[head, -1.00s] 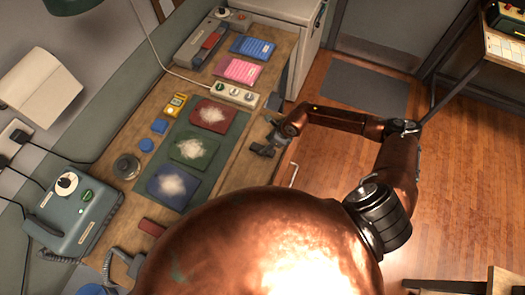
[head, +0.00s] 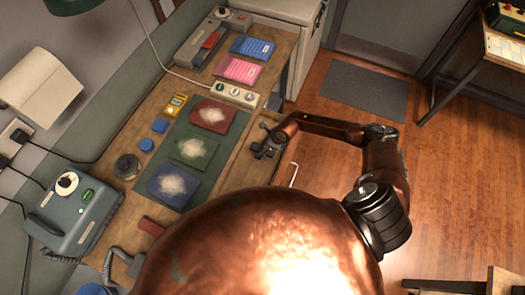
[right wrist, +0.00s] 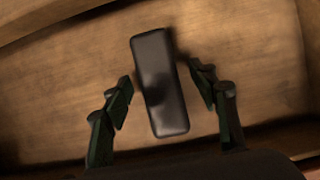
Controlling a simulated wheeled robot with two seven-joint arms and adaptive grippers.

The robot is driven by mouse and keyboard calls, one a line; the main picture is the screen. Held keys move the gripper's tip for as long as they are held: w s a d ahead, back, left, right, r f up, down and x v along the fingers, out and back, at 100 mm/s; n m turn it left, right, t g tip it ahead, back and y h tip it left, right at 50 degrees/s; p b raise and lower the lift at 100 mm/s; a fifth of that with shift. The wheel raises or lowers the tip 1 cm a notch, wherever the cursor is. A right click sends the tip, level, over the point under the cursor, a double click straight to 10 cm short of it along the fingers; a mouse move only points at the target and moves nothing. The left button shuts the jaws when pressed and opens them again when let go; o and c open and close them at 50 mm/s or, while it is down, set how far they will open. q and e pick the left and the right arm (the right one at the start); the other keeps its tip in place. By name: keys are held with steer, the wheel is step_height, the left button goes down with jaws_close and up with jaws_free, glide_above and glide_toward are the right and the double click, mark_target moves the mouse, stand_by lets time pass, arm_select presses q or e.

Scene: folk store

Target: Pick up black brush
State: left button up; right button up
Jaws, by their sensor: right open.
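The black brush (right wrist: 160,85) shows in the right wrist view as a dark block with rounded corners. It lies slightly tilted on a wooden surface that looks like a drawer's inside. My right gripper (right wrist: 164,84) is open, with one finger on each side of the brush and a gap visible on both sides. In the head view my right gripper (head: 264,148) is at the right edge of the wooden desk, over the drawer area. I cannot make out the brush there. My left gripper is not in view.
The desk (head: 222,180) carries a dark green mat with red, green and blue cloths (head: 194,148). A power strip (head: 234,95) lies behind them, and a telephone-like device (head: 75,215) stands at the left. A white handle (head: 292,174) shows right of the desk.

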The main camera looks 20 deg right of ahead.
steer(key=shift+f, duration=0.3)
stand_by(0.5)
steer(key=c, duration=1.3)
steer(key=shift+c, duration=0.2)
